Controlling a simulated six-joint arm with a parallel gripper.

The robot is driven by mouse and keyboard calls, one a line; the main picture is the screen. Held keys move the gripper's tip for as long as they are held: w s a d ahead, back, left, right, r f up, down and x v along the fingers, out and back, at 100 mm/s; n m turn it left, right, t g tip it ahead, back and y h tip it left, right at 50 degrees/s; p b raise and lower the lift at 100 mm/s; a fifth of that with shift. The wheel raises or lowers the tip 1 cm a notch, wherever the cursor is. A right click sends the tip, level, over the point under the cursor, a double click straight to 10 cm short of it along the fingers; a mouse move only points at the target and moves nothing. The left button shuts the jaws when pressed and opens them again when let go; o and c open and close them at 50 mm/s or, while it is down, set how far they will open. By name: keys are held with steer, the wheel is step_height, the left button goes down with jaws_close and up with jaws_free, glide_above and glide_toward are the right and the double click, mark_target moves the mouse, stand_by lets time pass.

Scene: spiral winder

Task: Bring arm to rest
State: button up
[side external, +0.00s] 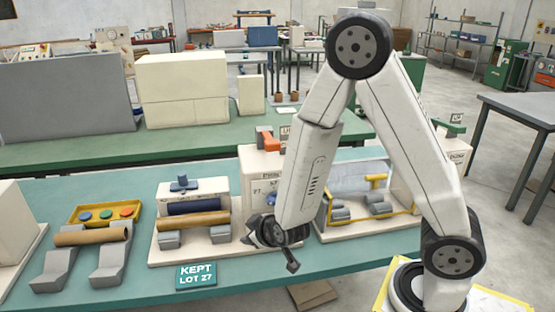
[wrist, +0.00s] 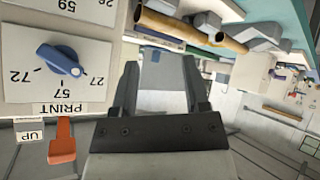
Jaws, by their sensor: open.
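My gripper (side external: 288,260) hangs low at the front of the teal bench (side external: 120,290), between the middle station and the yellow-framed station. In the wrist view my gripper (wrist: 160,80) shows two dark fingers apart with nothing between them. The arm is folded, its elbow high and its forearm pointing down. A cream control box (side external: 262,180) stands behind the forearm, partly hidden. The wrist view shows its panel (wrist: 75,25) upside down, with a blue knob (wrist: 58,60) and an orange lever (wrist: 62,145).
A brown tube (side external: 193,220) lies across the middle station; another tube (side external: 92,235) rests on grey supports at left. A teal "KEPT LOT 27" sign (side external: 196,275) is at the front edge. A yellow-framed station (side external: 370,215) is close right of the forearm. A yellow tray (side external: 105,213) holds coloured discs.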

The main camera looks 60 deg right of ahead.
steer(key=s+r+g+y, duration=0.3)
steer(key=s+r+g, duration=0.2)
steer(key=s, duration=0.5)
steer(key=shift+s+a+r+g, duration=0.15)
steer(key=shift+s+r+g, duration=0.1)
steer(key=shift+g, duration=0.75)
